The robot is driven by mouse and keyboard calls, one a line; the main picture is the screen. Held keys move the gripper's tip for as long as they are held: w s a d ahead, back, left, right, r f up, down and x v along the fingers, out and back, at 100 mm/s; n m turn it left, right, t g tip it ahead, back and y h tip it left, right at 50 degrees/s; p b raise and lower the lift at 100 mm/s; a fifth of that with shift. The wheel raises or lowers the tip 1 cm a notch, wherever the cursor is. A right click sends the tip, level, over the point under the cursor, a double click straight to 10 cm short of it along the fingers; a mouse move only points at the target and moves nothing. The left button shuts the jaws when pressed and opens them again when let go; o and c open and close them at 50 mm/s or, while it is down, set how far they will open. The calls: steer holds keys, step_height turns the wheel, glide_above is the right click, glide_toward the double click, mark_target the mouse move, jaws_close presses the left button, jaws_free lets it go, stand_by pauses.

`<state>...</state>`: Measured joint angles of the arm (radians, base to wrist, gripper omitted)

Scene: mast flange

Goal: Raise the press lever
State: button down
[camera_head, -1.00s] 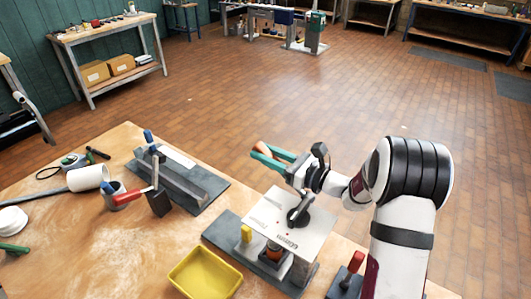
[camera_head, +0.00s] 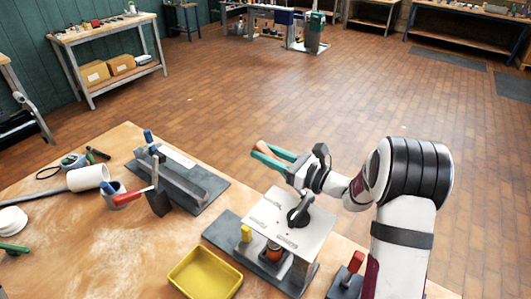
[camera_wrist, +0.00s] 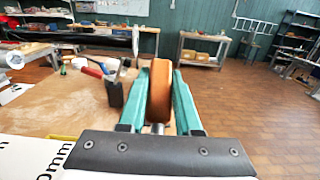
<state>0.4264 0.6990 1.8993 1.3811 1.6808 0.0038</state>
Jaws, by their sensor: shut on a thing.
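The press lever's rounded orange-brown handle (camera_wrist: 160,90) stands upright between my gripper's two green fingers in the wrist view, with a short piece of metal rod below it. My gripper (camera_wrist: 159,95) is shut on this handle. In the head view my gripper (camera_head: 271,156) is above and behind the white plate (camera_head: 312,225) over the press, and the handle's orange tip (camera_head: 264,147) shows between the fingers. The press has a dark base (camera_head: 225,232) on the bench. The plate and my wrist hide most of the lever's rod and its pivot.
A yellow tray (camera_head: 205,274) stands close in front of the press. A red-handled clamp (camera_head: 158,195) and a grey rail fixture (camera_head: 185,182) stand to the left. A second red handle (camera_head: 356,262) is at the right. Open floor (camera_head: 300,100) lies beyond the bench.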

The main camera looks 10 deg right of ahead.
steer(key=s+d+r+t+y, duration=0.2)
steer(key=r, duration=0.1)
steer(key=shift+s+d, duration=0.1)
steer(key=shift+s+d+r+t+y, duration=0.9)
steer(key=shift+t+y, duration=0.2)
steer(key=c, duration=0.6)
jaws_free()
steer(key=shift+v, duration=3.75)
steer(key=shift+c, duration=0.3)
